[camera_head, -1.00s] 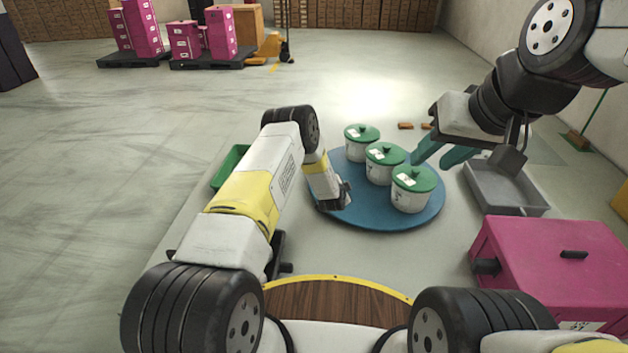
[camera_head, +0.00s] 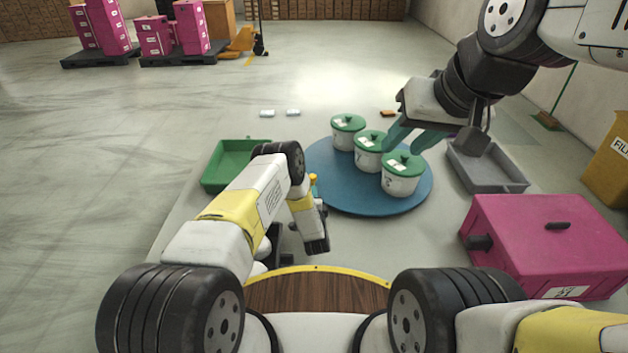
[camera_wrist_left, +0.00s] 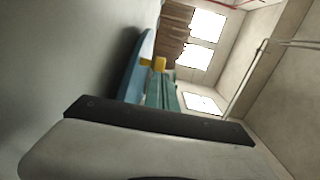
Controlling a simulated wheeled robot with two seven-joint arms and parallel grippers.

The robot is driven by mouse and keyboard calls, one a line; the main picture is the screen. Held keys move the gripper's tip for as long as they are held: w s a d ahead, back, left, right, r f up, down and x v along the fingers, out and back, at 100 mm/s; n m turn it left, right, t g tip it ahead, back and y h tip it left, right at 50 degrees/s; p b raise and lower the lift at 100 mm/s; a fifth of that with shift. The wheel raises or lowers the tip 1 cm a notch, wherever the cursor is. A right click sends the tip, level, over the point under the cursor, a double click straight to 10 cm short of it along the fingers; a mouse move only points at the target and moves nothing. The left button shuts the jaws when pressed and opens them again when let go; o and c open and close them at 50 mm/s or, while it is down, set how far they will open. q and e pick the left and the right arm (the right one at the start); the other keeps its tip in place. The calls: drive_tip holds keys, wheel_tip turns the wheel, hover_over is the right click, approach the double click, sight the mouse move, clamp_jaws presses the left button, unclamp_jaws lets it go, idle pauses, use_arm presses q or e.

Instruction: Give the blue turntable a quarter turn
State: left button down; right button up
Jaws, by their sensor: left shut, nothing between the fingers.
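The blue turntable (camera_head: 350,193) lies flat in the middle of the head view. Three white pots with green lids (camera_head: 370,142) stand in a row on it. A small yellow knob (camera_head: 313,179) is at its left rim, partly behind my left arm; it also shows in the left wrist view (camera_wrist_left: 153,63). My left gripper's teal fingers (camera_wrist_left: 161,92) are shut and empty, pointing toward the turntable's edge near the knob; in the head view my arm hides them. My right gripper (camera_head: 414,140) is open, its teal fingers close over the pots; I cannot tell whether they touch.
A green tray (camera_head: 208,180) is at the left and a grey tray (camera_head: 486,178) at the right. A pink box (camera_head: 510,225) stands at the near right. Small white blocks (camera_head: 267,113) and a brown block (camera_head: 388,113) lie behind the turntable.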

sight(313, 180)
use_arm(q)
drive_tip(key=shift+w+a+f, duration=0.1)
drive_tip(key=shift+w, duration=2.2)
